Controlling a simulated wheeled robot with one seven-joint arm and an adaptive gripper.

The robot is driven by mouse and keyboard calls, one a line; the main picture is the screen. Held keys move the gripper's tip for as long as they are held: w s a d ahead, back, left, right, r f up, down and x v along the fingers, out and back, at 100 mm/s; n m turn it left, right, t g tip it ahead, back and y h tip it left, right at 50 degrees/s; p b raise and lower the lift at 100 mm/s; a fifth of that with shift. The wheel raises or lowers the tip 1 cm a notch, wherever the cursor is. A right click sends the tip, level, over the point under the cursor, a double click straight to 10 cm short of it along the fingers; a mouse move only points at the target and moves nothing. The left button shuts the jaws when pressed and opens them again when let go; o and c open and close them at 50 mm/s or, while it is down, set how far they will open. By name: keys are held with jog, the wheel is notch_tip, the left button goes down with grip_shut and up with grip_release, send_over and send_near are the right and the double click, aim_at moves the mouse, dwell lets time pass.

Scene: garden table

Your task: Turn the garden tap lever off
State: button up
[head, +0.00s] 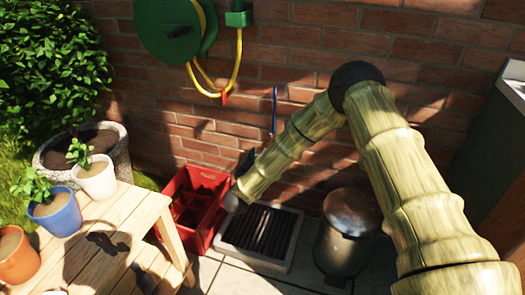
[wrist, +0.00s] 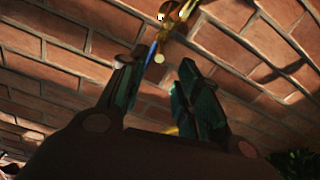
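The brass tap (wrist: 184,14) shows at the top edge of the wrist view, against the brick wall, partly cut off by the frame. A thin blue piece (wrist: 151,55) hangs below it; I cannot tell if it is the lever. My gripper (wrist: 160,75) is open, its two dark teal fingers apart with nothing clearly held between them. The tap lies beyond the fingertips in the picture, and no contact is visible. In the head view my arm hides the tap, and my gripper is mostly hidden at the arm's lower end.
A brick wall (head: 340,50) stands behind. A green hose reel (head: 160,45) with a yellow hose (head: 237,65) hangs on it. Below are a red crate (head: 207,180), a drain grate (head: 258,232) and a metal bin (head: 348,225). A wooden table (head: 150,215) with pots stands left.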

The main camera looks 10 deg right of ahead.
jog(key=v, duration=0.3)
jog(key=shift+s, duration=0.1)
jog(key=shift+f, duration=0.1)
dwell(0.3)
jog(key=s+a+f+n+g+y, duration=0.2)
jog(key=s+f+n+g+y, duration=0.45)
jog(key=s+f, duration=1.2)
jog(key=s+d+f+m+g+y, duration=0.1)
jog(key=s+d+f+g, duration=0.15)
jog(key=s, duration=0.65)
jog(key=s+d+f+m+g+y, duration=0.1)
jog(key=s+d+f+g, duration=0.15)
jog(key=s, duration=0.75)
jog(key=s+d+f+m+g+y, duration=0.1)
jog(key=s+d+f+g, duration=0.15)
jog(key=s, duration=0.65)
jog(key=s+d+r+g, duration=0.2)
jog(key=s, duration=0.5)
notch_tip(320, 180, up, 26)
jog(key=p, duration=2.7)
jog(key=shift+w, duration=0.3)
